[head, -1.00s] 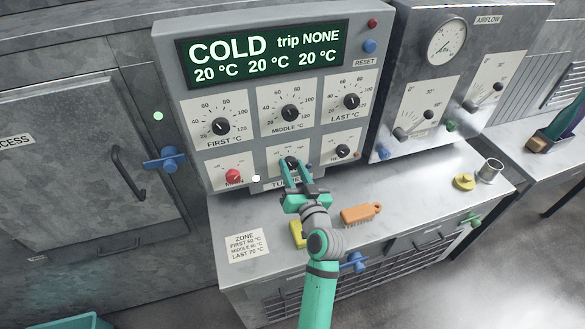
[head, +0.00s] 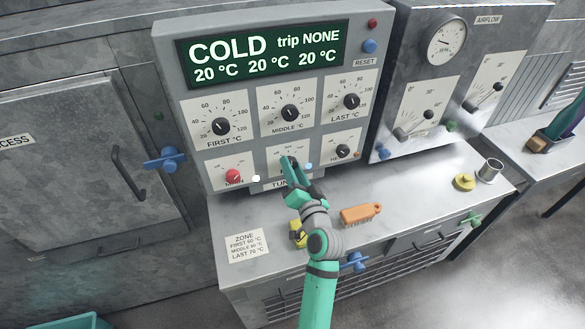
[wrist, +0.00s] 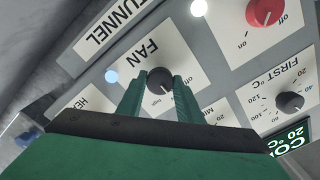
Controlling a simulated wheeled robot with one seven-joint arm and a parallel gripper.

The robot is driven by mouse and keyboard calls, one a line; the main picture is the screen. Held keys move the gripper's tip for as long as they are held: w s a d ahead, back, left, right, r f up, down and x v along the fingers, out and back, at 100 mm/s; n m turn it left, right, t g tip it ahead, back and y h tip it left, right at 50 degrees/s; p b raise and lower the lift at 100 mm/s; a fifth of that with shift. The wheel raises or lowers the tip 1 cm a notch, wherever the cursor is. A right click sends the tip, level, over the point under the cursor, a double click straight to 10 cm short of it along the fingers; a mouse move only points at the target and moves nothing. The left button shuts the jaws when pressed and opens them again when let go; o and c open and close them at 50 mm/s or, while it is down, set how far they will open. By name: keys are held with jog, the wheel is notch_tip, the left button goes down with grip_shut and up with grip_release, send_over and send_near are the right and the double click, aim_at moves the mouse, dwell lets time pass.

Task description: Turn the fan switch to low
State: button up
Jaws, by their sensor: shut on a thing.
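The fan switch (wrist: 160,80) is a dark round knob on a white plate marked FAN in the wrist view. My gripper (wrist: 159,82) has one green finger on each side of the knob and is shut on it. "High" is legible just below the knob; its exact pointer setting is hard to read. In the head view my gripper (head: 289,164) reaches the lower middle plate of the control panel (head: 190,110) and mostly hides the knob.
A red main knob (head: 233,176) is left of the fan switch, and a dark heater knob (head: 343,151) is right. A white lamp (head: 256,178) and a blue lamp (head: 309,166) are close by. An orange brush (head: 361,214) and a yellow object (head: 297,234) lie on the bench below.

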jog(key=shift+f, duration=0.1)
jog(key=o, duration=1)
jog(key=shift+o, duration=0.2)
jog(key=v, duration=1.1)
jog(key=s+f+h, duration=0.1)
jog(key=s+f, duration=0.1)
jog(key=s+f+h, duration=0.1)
jog(key=s+f, duration=0.1)
jog(key=f, duration=0.1)
jog(key=s+f+h, duration=0.1)
jog(key=s+f, duration=0.1)
jog(key=f, duration=0.1)
jog(key=shift+s+d+f+m+g, duration=0.1)
jog(key=shift+s+m+g, duration=0.15)
jog(key=shift+m+g, duration=0.15)
jog(key=s+f+n+g+h, duration=0.1)
jog(key=s+f+h, duration=0.15)
jog(key=s, duration=0.75)
jog(key=s+f+n+h, duration=0.1)
jog(key=s+f, duration=0.3)
jog(key=s, duration=0.6)
jog(key=s+a+r+n, duration=0.1)
jog(key=s+n, duration=0.1)
jog(key=s, duration=0.3)
jog(key=s+a+r+n, duration=0.2)
jog(key=s, duration=0.4)
jog(key=shift+a+r+y, duration=0.2)
jog(key=shift+a+y, duration=0.1)
jog(key=shift+y, duration=0.15)
